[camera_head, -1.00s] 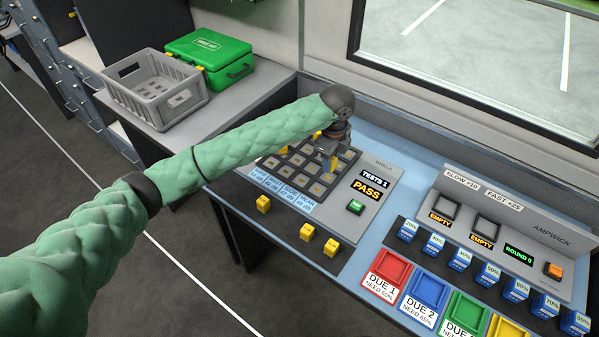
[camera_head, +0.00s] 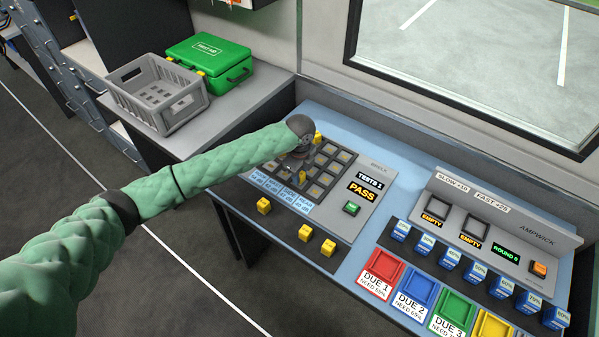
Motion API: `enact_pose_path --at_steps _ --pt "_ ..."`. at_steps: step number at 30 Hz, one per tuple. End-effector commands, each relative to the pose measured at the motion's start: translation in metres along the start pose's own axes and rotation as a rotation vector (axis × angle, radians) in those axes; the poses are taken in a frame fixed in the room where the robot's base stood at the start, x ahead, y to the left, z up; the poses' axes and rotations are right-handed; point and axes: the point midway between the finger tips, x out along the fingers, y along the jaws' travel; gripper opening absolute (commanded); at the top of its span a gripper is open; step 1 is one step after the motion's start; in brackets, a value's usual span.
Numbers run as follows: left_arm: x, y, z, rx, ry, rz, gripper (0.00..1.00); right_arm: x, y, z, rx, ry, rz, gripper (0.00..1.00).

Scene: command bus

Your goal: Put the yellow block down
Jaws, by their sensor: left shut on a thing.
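My left gripper (camera_head: 300,168) is over the front-left part of the dark grid tray (camera_head: 317,190) on the grey BRELK panel. It points down and is shut on a small yellow block (camera_head: 302,177), which shows just below the fingers. I cannot tell whether the block touches the grid. Another yellow block (camera_head: 317,138) stands at the back of the grid, just behind the gripper. My forearm and wrist hide the grid's left part. My right gripper is not in view.
Three yellow blocks stand along the panel's front: left (camera_head: 264,205), middle (camera_head: 305,232), right (camera_head: 328,247). A green button (camera_head: 351,208) and a PASS display (camera_head: 362,190) are right of the grid. Farther right are coloured DUE trays (camera_head: 384,262) and several blue blocks.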

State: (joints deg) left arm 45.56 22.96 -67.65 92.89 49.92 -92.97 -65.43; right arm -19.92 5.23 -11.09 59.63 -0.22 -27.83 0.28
Motion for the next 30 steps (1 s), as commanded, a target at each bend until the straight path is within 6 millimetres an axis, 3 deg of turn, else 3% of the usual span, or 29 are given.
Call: enact_pose_path --at_steps 14,15,18,30 --pt "0.0089 0.0 0.0002 -0.001 0.0 0.0 0.04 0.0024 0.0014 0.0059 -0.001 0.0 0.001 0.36" --pt "0.009 0.0 0.0002 -0.001 -0.001 0.0 0.31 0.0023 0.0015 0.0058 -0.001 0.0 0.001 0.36" --pt "0.0089 0.0 0.0002 -0.001 -0.001 0.0 0.49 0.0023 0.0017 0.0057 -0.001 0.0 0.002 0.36" --pt "0.0037 -0.0005 0.0005 0.0 0.0 -0.002 0.49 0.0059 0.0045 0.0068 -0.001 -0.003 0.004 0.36"
